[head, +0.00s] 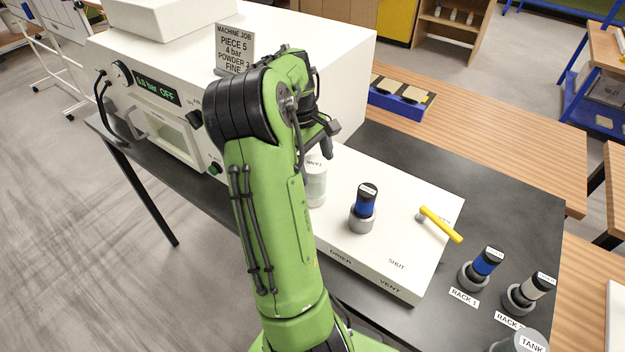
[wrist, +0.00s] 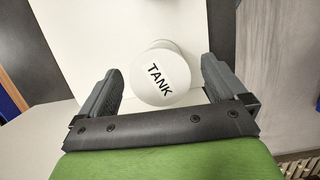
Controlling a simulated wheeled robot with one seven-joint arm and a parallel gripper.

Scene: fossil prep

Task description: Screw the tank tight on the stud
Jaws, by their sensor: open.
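The tank (head: 316,188) is a pale, translucent cylinder standing on the white base at the right of my arm in the head view, partly hidden by the arm. In the wrist view its round white top (wrist: 177,92), labelled TANK, lies between the two fingers. My gripper (wrist: 161,72) is open, with one finger on each side of the tank and a visible gap to both. In the head view my gripper (head: 326,140) is above the tank and partly hidden by its own links. The stud is hidden, so I cannot tell how the tank sits on it.
On the white base (head: 390,272), a blue cartridge (head: 366,203) stands in a grey socket beside a yellow-handled valve (head: 440,224) near SHUT. Rack cartridges, one blue (head: 487,262) and one white (head: 538,287), stand at right. The white machine (head: 330,60) reads OFF.

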